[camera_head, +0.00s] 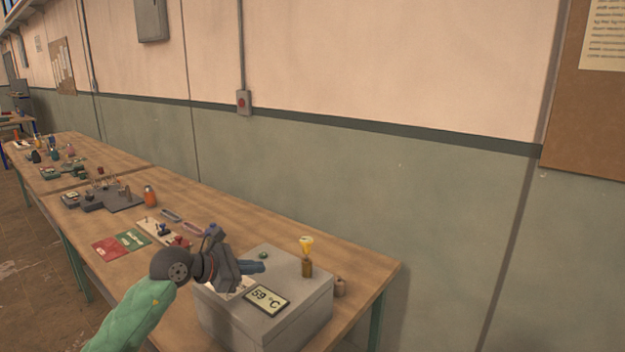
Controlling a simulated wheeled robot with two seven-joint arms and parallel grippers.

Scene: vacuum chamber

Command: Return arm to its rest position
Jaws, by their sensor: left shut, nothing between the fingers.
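My left arm comes in from the lower left in a green sleeve. My left gripper (261,267) is shut and empty, with its fingers above the top of a grey box (307,315). The box has a display reading 59 °C (267,299). A green round button (263,254) sits on its top behind the fingers. A brown bottle-like object with a yellow top (307,258) stands at the back right of the box. Whether the fingers touch the box cannot be told. My right gripper is not in view.
The wooden table (215,200) runs along the wall. Red and green cards (120,244), a white panel with knobs (157,231), an orange bottle (150,196) and a grey device (116,198) lie left of my gripper.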

